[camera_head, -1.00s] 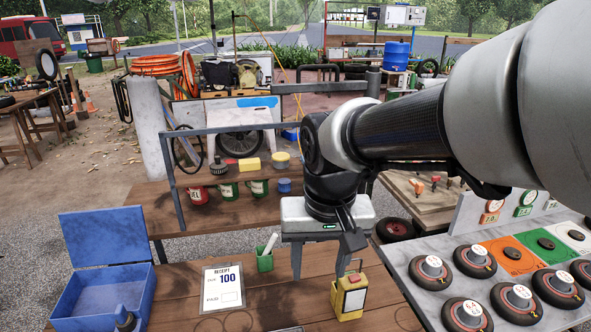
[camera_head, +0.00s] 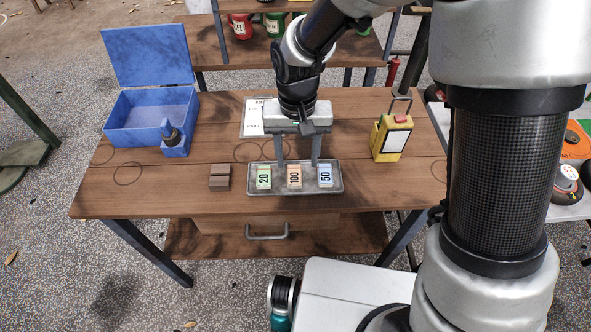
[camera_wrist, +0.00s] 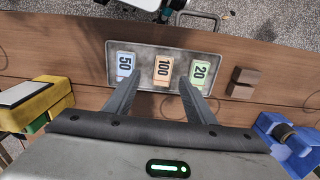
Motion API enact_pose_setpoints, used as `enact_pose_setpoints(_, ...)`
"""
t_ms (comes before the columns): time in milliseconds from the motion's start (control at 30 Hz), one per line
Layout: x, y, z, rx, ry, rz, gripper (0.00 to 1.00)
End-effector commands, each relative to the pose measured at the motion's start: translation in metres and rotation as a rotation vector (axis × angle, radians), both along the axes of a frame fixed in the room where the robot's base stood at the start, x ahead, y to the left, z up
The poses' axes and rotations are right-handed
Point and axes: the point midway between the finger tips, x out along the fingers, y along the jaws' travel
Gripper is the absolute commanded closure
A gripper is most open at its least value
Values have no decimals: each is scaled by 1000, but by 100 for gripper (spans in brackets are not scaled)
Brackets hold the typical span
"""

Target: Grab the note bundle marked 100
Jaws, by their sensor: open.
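The note bundle marked 100 (camera_head: 294,177) is orange and lies in the middle of a grey metal tray (camera_head: 335,188) on the wooden table. A green bundle marked 20 (camera_head: 264,177) lies left of it and a blue bundle marked 50 (camera_head: 325,175) lies right of it in the head view. My gripper (camera_head: 296,161) is open and empty, above the tray. In the wrist view the 100 bundle (camera_wrist: 163,71) shows ahead of and between the fingers of my gripper (camera_wrist: 154,88), with the 50 (camera_wrist: 125,66) to its left and the 20 (camera_wrist: 199,73) to its right. Nothing touches it.
A brown block (camera_head: 220,177) sits left of the tray. An open blue box (camera_head: 150,110) with a blue stamp-like item (camera_head: 174,140) stands at back left. A yellow device (camera_head: 391,136) stands at right. A receipt sheet (camera_head: 252,117) lies behind my gripper. The table's front edge is clear.

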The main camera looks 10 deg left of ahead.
Motion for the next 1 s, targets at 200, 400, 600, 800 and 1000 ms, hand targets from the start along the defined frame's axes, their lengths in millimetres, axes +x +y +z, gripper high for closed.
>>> enact_pose_setpoints(200, 0, 1, -15, 0, 1, 1, 50)
enact_pose_setpoints(400, 5, 8, -45, -2, 4, 1, 50)
enact_pose_setpoints(600, 5, 8, -62, 0, 0, 0, 50)
enact_pose_setpoints(800, 5, 8, -62, 0, -1, 0, 50)
enact_pose_setpoints(1000, 5, 8, -62, 0, -1, 0, 80)
